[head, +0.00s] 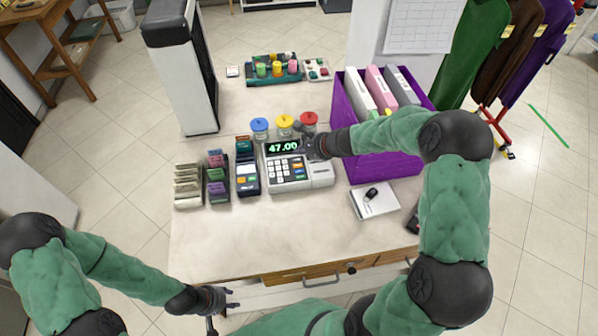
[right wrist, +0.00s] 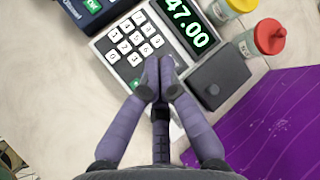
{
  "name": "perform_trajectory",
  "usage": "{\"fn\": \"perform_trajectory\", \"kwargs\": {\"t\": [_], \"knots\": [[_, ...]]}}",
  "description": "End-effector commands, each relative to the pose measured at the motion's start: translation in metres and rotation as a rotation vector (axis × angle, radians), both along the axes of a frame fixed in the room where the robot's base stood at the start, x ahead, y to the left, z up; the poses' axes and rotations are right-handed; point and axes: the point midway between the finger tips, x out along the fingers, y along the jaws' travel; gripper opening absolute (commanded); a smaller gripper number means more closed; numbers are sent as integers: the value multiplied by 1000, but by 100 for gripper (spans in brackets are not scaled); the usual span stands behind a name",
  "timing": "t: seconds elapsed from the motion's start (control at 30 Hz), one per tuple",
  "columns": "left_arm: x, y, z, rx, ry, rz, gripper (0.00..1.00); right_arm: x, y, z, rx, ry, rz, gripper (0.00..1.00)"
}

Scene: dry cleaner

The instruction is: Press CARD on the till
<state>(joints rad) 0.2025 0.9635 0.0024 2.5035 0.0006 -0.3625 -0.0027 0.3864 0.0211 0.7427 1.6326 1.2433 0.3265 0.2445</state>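The till (head: 316,175) stands on the counter, its green display (head: 283,147) reading 47.00. In the right wrist view its white number keys (right wrist: 130,40) show clearly, with a green key (right wrist: 135,85) beside the fingers. I cannot make out a CARD label; part of the key area is hidden behind the fingers. My right gripper (head: 308,148) is over the till; its fingertips also show together and empty in the right wrist view (right wrist: 158,66). Contact with a key cannot be told. My left gripper (head: 222,305) is empty, fingers apart, at the counter's front left edge.
A card terminal (head: 247,179) stands left of the till. Jars with blue, yellow and red lids (head: 284,121) stand behind it. A purple bin (head: 383,168) of folders stands right. A white notepad (head: 379,206) lies in front. The front left counter is clear.

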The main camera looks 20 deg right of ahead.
Motion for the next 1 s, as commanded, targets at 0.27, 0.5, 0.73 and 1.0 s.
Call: {"fn": "perform_trajectory", "kwargs": {"t": [0.27, 0.5, 0.73, 1.0], "knots": [[0, 0, -28, 0, 0, 0, 40, 0, 0, -35, 1, 2, 0, 0], [0, 0, -53, 0, 0, 0, 40, 0, 0, -64, 0, 0, 0, 0], [0, 0, -70, 0, 0, 0, 40, 0, 0, -80, 0, 0, 0, 0], [0, 0, -71, 0, 0, 0, 40, 0, 0, -81, 0, 0, 0, 0]]}}
